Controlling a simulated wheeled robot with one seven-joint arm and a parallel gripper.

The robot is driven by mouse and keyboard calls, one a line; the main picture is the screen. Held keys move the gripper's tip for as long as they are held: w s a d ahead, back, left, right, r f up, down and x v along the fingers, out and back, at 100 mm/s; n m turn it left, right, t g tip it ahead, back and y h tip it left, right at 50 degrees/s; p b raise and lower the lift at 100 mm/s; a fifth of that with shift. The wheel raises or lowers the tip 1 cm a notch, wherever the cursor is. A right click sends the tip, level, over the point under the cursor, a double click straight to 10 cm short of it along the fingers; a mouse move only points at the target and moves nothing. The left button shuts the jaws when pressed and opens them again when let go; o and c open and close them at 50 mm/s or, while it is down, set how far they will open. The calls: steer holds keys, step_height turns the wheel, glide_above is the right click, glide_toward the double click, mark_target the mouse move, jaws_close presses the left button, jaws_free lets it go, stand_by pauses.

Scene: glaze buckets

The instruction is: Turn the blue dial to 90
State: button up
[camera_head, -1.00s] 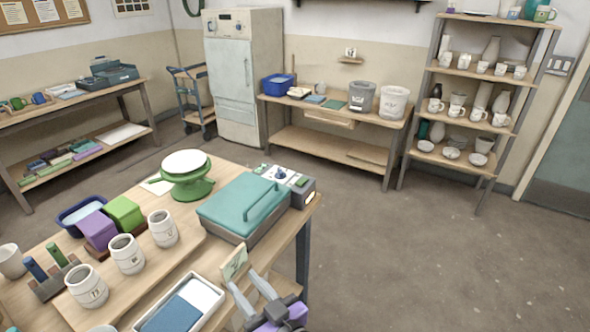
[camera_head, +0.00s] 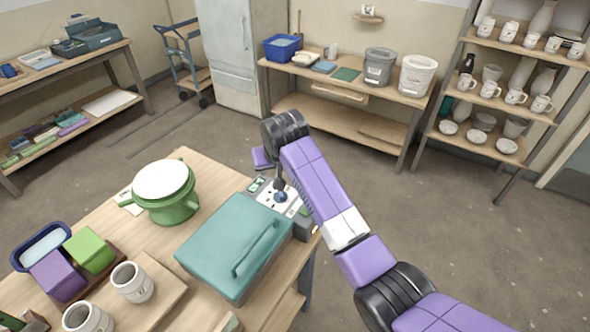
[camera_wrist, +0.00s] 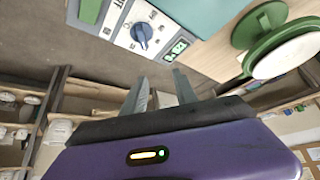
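The blue dial (camera_head: 281,197) is a round knob on the white face of a grey control box (camera_head: 303,224) at the back right corner of the near table. In the wrist view the dial (camera_wrist: 142,33) shows a pointer, with printed marks around it and a lit green display (camera_wrist: 180,47) beside it. My gripper (camera_wrist: 157,78) is open and empty, its two fingers apart just short of the dial. In the head view my arm covers part of the box, and my fingertips are hard to make out. The dial's reading is too small to tell.
A teal lidded case (camera_head: 222,243) with a raised handle stands directly beside the control box. A green banding wheel (camera_head: 166,190) with a white top is to its left. Open floor lies right of the table.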

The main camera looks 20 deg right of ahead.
mark_target(281, 193)
steer(key=shift+d+f+m+g+p, duration=0.1)
steer(key=shift+d+f+g, duration=0.25)
steer(key=shift+f, duration=1.3)
steer(key=shift+d+f+m+g+p, duration=0.15)
steer(key=shift+d+f+g, duration=0.15)
steer(key=shift+f, duration=1.4)
steer(key=shift+d+f+m+g+p, duration=0.1)
steer(key=shift+d+f+g, duration=0.25)
steer(key=shift+f, duration=1.3)
jaws_close()
